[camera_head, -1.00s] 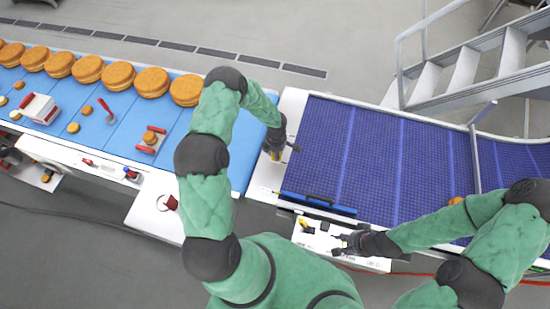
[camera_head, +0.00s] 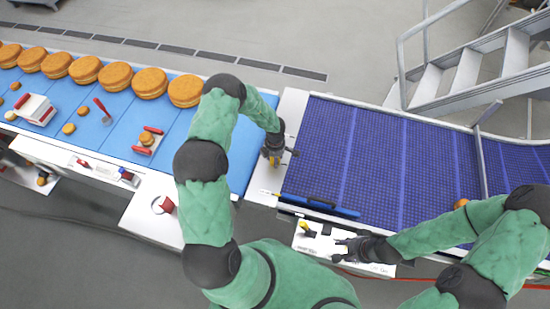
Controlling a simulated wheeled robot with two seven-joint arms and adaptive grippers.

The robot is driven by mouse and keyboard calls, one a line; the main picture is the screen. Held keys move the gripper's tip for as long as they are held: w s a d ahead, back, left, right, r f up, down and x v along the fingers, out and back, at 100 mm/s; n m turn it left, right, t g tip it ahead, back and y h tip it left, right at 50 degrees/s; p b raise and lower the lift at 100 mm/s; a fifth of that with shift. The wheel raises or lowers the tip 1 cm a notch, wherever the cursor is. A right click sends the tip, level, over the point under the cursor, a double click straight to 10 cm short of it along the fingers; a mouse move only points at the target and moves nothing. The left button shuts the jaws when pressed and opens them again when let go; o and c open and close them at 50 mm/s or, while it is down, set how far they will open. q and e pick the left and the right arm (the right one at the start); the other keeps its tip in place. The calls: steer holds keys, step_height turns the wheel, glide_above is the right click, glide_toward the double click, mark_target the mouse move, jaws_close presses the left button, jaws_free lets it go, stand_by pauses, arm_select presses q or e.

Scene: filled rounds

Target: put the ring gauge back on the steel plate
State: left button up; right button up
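I cannot single out the ring gauge with certainty. A pale flat plate (camera_head: 262,188) lies between the two belts and may be the steel plate. My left gripper (camera_head: 271,159) points down over this plate, with a small yellow-orange part at its tip. I cannot tell whether that part is held or belongs to the gripper. My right gripper (camera_head: 342,249) is low over the white panel (camera_head: 318,247) at the front of the mesh belt. Its fingers look apart, with nothing clear between them.
Several filled rounds (camera_head: 150,83) line the back of the light blue belt (camera_head: 205,141). A small red-handled holder (camera_head: 147,141) carries a small round. A blue bar (camera_head: 320,205) lies along the dark blue mesh belt (camera_head: 380,150). Metal stairs (camera_head: 465,68) stand behind right.

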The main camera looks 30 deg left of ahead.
arm_select(q)
steer(key=shift+r, duration=0.1)
step_height(320, 180, up, 12)
steer(key=shift+r, duration=0.1)
stand_by(0.6)
stand_by(0.5)
